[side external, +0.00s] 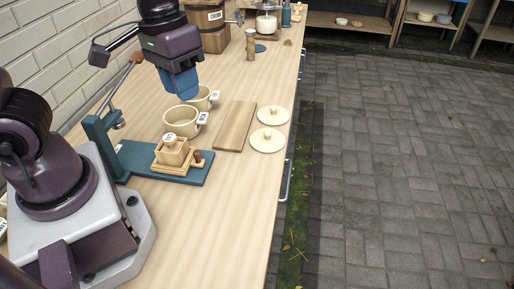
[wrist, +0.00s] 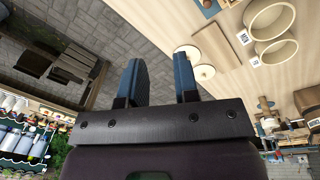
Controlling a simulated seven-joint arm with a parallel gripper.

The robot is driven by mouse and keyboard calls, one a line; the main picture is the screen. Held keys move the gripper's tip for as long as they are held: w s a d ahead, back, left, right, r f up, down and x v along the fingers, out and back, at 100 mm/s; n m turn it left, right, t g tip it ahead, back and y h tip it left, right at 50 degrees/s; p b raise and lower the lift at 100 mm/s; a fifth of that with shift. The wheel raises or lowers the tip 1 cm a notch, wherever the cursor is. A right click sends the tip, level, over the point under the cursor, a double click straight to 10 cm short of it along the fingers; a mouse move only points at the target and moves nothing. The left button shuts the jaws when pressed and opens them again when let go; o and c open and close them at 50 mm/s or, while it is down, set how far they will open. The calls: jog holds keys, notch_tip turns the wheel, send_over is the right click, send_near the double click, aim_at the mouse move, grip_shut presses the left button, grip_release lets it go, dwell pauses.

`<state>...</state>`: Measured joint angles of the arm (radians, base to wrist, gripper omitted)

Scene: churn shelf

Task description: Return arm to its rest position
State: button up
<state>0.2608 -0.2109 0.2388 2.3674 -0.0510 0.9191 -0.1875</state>
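My gripper (side external: 180,84) hangs above the wooden counter, over the far side of the two cream pots. In the wrist view its two blue fingers (wrist: 158,82) stand apart with nothing between them, so it is open. The near cream pot (side external: 181,122) and the far cream pot (side external: 204,98) stand on the counter (side external: 235,210) below it, apart from the fingers. The arm reaches out from my base at the lower left.
A teal press stand (side external: 135,158) holds a small wooden box (side external: 172,152). A wooden board (side external: 236,126) and two round lids (side external: 267,140) lie to the right. The near right counter is clear.

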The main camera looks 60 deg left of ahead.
jog(key=s+a+r+m+t+y, duration=0.1)
jog(key=s+r+m+t, duration=0.1)
jog(key=s+r+t, duration=0.2)
notch_tip(320, 180, up, 4)
jog(key=shift+s+a+f+t, duration=0.2)
jog(key=shift+t, duration=0.3)
